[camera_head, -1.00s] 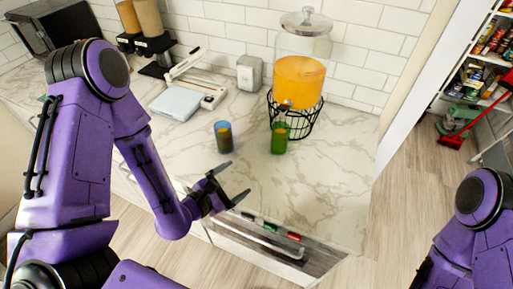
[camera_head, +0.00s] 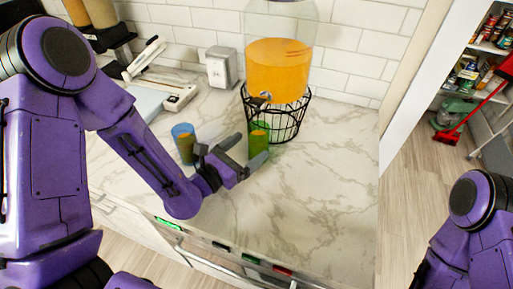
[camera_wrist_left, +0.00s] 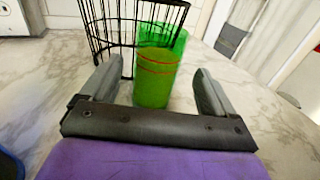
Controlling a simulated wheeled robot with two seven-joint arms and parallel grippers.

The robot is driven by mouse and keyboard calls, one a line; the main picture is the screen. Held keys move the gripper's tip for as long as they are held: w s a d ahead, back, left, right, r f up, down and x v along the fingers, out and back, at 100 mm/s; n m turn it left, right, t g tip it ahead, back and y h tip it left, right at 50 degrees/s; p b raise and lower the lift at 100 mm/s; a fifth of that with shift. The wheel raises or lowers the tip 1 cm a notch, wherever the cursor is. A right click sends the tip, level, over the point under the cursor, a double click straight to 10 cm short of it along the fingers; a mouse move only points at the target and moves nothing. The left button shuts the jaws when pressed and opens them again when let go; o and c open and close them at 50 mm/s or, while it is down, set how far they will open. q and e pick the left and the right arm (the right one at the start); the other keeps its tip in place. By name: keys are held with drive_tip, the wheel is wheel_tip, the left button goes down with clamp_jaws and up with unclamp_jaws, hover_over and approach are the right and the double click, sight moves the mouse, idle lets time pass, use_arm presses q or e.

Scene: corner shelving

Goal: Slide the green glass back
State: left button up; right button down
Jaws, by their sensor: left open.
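The green glass (camera_head: 259,134) stands upright on the marble counter, just in front of the black wire stand of the drink dispenser. My left gripper (camera_head: 245,152) is open, low over the counter and just in front of the glass. In the left wrist view the green glass (camera_wrist_left: 154,82) stands centred ahead between the two spread fingers (camera_wrist_left: 153,92); I cannot tell whether either finger touches it.
A blue glass (camera_head: 184,143) stands just left of my left gripper. The dispenser (camera_head: 278,70) with orange drink sits in its wire stand (camera_head: 290,122) behind the green glass. A white box (camera_head: 221,67) is by the wall. The counter at right is clear.

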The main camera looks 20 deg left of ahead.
sight(252, 145)
use_arm(q)
drive_tip(key=x, duration=0.2)
drive_tip(key=p+x, duration=0.1)
drive_tip(key=x, duration=0.1)
drive_tip(key=shift+w, duration=0.45)
drive_tip(key=shift+w+d, duration=0.15)
drive_tip(key=c, duration=1.3)
drive_tip(key=shift+c, duration=0.2)
